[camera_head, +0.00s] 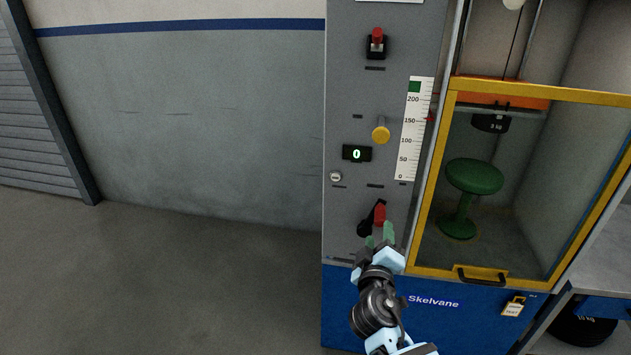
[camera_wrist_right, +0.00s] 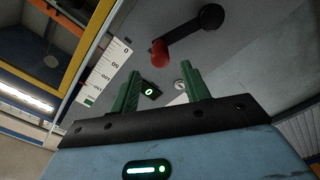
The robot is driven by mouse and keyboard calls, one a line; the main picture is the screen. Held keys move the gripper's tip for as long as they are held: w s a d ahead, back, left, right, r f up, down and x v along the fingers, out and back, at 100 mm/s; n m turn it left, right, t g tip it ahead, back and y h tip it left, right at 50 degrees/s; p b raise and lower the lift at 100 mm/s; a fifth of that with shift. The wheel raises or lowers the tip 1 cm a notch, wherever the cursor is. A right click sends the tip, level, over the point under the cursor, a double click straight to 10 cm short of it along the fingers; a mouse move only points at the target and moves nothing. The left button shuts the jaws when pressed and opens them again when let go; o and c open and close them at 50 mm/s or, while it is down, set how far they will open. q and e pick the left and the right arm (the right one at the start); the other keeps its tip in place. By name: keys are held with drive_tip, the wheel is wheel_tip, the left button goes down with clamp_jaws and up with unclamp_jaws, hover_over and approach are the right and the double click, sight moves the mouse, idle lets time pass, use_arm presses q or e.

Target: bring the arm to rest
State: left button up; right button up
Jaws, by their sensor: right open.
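My right gripper (camera_head: 379,237) is in front of the lower part of the grey control panel (camera_head: 350,220). Its green fingertips are just below a red-handled lever (camera_head: 380,215) with a black base. In the right wrist view my right gripper (camera_wrist_right: 160,88) has its two green fingers apart with nothing between them. The lever's red knob (camera_wrist_right: 160,53) shows beyond the fingers there, seemingly clear of them. A small display reading 0 (camera_head: 357,153) sits higher on the panel and also shows in the wrist view (camera_wrist_right: 150,89). My left gripper is out of view.
To the right is a test cabinet with a yellow-framed clear door (camera_head: 415,215), a green stool (camera_head: 474,177) inside and a black weight (camera_head: 490,123) above it. The panel also carries a yellow knob (camera_head: 381,135), a red switch (camera_head: 377,37) and a scale (camera_head: 413,130). The floor (camera_head: 180,280) at left is clear.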

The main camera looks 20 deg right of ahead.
drive_tip(key=shift+f, duration=0.1)
drive_tip(key=s+a+f+g+y+p, duration=0.2)
drive_tip(key=s+a+f+y, duration=0.1)
drive_tip(key=s+f, duration=0.5)
drive_tip(key=s+a+f+g+y+p, duration=0.15)
drive_tip(key=s+f+y, duration=0.25)
drive_tip(key=s+f, duration=0.5)
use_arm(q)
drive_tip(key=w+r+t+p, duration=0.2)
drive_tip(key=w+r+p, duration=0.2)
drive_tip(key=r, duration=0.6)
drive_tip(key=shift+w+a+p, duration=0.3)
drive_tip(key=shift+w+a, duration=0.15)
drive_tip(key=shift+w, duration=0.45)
use_arm(e)
drive_tip(key=s+a+m+g+y, duration=0.1)
drive_tip(key=s+a+y, duration=0.1)
drive_tip(key=s, duration=1)
drive_tip(key=s+a+m+g+y, duration=0.2)
drive_tip(key=s+a, duration=0.3)
drive_tip(key=s, duration=0.7)
drive_tip(key=shift+s, duration=0.4)
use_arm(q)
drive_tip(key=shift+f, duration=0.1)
use_arm(e)
drive_tip(key=shift+a, duration=0.1)
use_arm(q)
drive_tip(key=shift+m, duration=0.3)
